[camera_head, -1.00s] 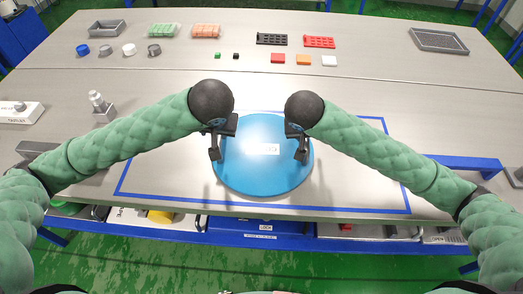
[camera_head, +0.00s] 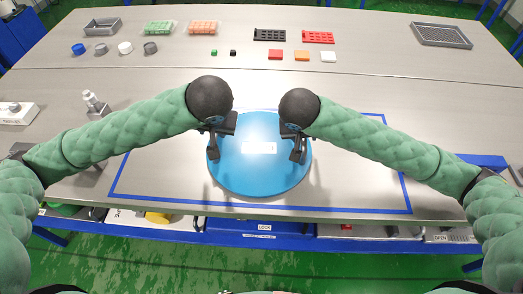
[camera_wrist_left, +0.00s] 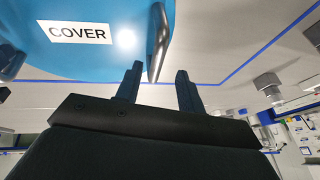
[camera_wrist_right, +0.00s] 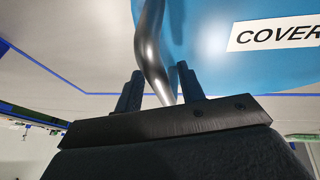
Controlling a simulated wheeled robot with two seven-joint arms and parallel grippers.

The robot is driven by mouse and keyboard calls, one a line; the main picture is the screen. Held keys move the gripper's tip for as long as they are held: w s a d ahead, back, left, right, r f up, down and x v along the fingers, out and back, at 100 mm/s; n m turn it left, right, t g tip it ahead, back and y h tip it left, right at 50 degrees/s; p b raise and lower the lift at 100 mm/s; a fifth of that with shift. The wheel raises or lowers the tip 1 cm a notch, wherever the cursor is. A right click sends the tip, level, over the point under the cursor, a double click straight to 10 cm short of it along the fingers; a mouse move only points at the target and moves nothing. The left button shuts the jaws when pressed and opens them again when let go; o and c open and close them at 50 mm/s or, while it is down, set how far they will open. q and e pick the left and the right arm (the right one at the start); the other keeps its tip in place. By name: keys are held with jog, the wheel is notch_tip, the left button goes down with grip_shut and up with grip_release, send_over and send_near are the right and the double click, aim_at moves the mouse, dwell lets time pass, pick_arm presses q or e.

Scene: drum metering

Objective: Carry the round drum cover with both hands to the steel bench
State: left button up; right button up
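The round blue drum cover (camera_head: 260,175) lies inside the blue outline on the steel bench (camera_head: 350,88). Its white label reads COVER in the left wrist view (camera_wrist_left: 75,33) and shows in part in the right wrist view. My left gripper (camera_head: 213,150) is at the cover's left edge. In the left wrist view its fingers stand apart, with a metal handle (camera_wrist_left: 159,40) between them. My right gripper (camera_head: 298,152) is at the right edge. Its fingers are also apart, with the other handle (camera_wrist_right: 150,45) between them. I see no finger clearly pressing on a handle.
A white box (camera_head: 17,113) and a small fixture (camera_head: 95,102) are at the left. A shelf with a blue bin (camera_head: 252,228) lies under the front edge.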

pick_arm(q)
jog(key=shift+s+a+r, duration=0.25)
jog(key=shift+s+r, duration=0.1)
pick_arm(e)
jog(key=shift+v, duration=1.05)
jog(key=shift+a+r, duration=0.1)
jog(key=shift+r, duration=0.15)
pick_arm(q)
jog(key=shift+w+d, duration=0.15)
jog(key=shift+d, duration=0.05)
pick_arm(e)
jog(key=shift+r, duration=0.25)
pick_arm(q)
jog(key=shift+a, duration=0.1)
pick_arm(e)
jog(key=shift+v, duration=0.9)
jog(key=shift+s+r, duration=0.15)
jog(key=shift+r, duration=0.5)
jog(key=shift+v, duration=0.75)
jog(key=shift+s, duration=0.1)
